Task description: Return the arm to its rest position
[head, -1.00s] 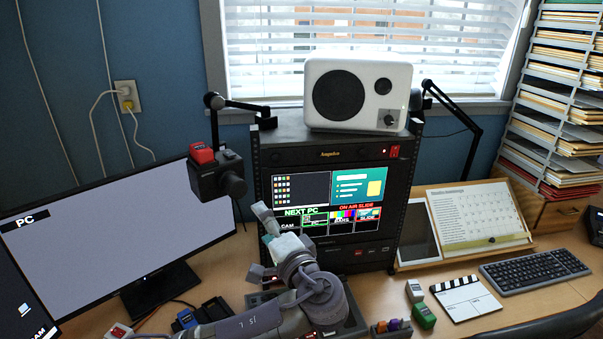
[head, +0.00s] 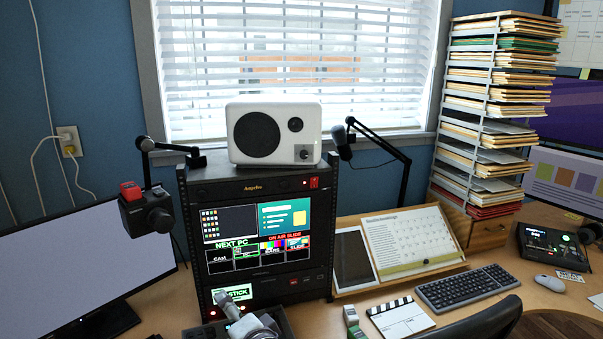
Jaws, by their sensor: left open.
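My left gripper (head: 243,319) shows at the bottom edge of the head view, in front of the rack with the screen. It is open, and I see nothing held in it. Most of my left arm is below the picture, so its full pose is hidden. My right gripper is not in view.
The black rack (head: 186,225) with a lit screen (head: 258,235) stands behind the gripper, a white speaker (head: 302,128) on top. A monitor (head: 75,270) is on the left. A clapperboard (head: 402,319), keyboard (head: 467,287) and chair back (head: 475,325) are on the right.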

